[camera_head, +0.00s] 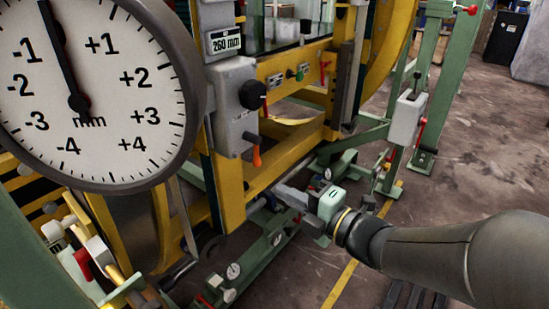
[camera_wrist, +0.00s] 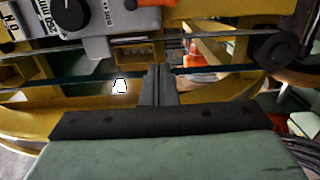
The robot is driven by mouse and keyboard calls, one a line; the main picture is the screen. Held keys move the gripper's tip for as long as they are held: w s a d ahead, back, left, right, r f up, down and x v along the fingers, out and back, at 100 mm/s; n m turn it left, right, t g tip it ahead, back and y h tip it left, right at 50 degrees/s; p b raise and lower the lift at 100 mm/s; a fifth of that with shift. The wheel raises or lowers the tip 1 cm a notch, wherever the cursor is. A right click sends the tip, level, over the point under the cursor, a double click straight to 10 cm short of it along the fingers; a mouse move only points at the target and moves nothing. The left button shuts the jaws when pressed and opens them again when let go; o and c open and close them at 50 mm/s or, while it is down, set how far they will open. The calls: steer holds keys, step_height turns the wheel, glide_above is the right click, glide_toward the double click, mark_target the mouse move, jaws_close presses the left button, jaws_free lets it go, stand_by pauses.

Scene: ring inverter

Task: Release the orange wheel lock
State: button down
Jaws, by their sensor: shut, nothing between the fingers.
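An orange handle (camera_head: 256,155) hangs below the grey box with a black knob on the yellow frame; I cannot tell whether it is the wheel lock. In the wrist view an orange part (camera_wrist: 199,53) shows through an opening in the yellow frame, partly hidden. I cannot tell whether both are the same thing. My gripper (camera_head: 281,191) is low beside the bottom of the yellow frame, below and right of the orange handle. Its fingers also show in the wrist view (camera_wrist: 158,72), shut together and empty, pointing toward the frame and left of the orange part.
A grey box (camera_head: 235,105) with a black knob is on the yellow frame (camera_head: 232,190). A large dial (camera_head: 90,95) fills the upper left. Green rails with gauges (camera_head: 232,270) lie low near the floor. A green stand (camera_head: 430,130) is at right. Open floor (camera_head: 470,140) lies beyond.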

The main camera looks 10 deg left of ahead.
steer(key=shift+w+a+r+p, duration=0.1)
steer(key=shift+r+p, duration=0.1)
steer(key=shift+p, duration=0.1)
steer(key=w+a+p, duration=0.6)
steer(key=w+a, duration=0.1)
steer(key=w, duration=0.1)
steer(key=shift+w+a+f, duration=0.15)
steer(key=shift+w+a, duration=0.05)
steer(key=shift+w, duration=0.15)
steer(key=shift+f, duration=0.1)
stand_by(0.4)
steer(key=shift+w+n+b, duration=0.1)
steer(key=shift+n+b, duration=0.2)
steer(key=shift+b, duration=0.65)
